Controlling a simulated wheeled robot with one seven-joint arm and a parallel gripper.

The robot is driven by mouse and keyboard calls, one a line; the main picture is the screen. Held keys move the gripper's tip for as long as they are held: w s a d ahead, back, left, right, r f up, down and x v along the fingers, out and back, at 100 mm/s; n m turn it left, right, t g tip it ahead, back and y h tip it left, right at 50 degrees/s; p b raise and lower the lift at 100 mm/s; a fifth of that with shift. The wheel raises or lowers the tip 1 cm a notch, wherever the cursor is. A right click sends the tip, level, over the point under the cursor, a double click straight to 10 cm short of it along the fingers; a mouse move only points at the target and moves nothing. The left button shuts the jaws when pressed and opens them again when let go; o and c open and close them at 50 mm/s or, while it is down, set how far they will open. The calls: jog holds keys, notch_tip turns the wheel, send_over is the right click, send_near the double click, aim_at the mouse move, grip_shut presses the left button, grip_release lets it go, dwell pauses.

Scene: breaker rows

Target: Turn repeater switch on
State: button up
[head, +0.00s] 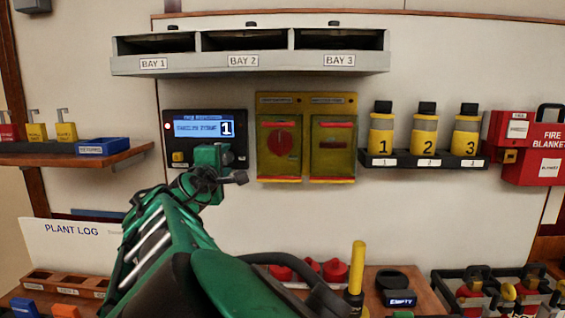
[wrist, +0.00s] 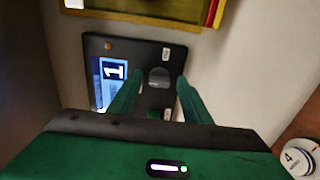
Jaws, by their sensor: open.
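The dark repeater panel (head: 185,114) hangs on the wall under the bay shelf. My green gripper (head: 212,160) covers the panel's lower right in the head view. In the wrist view the panel (wrist: 140,48) appears turned sideways. A rounded grey switch (wrist: 158,77) on it lies between the two open, empty fingers of my gripper (wrist: 160,86). Small white labels sit beside the switch, too small to read. I cannot tell whether the fingers touch it.
A yellow-green cabinet (head: 306,180) with red controls is right of the panel. The bay shelf (head: 250,65) juts out above. Yellow numbered bottles (head: 381,135) stand further right. A bench with red parts (head: 335,270) and a yellow-topped bottle (head: 357,268) lies below.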

jog(key=c, duration=1)
jog(key=shift+c, duration=0.2)
jog(key=shift+f, duration=0.1)
jog(key=m, duration=0.8)
jog(key=shift+f+m, duration=0.1)
jog(key=shift+m, duration=0.2)
jog(key=m, duration=0.9)
jog(key=shift+m, duration=0.3)
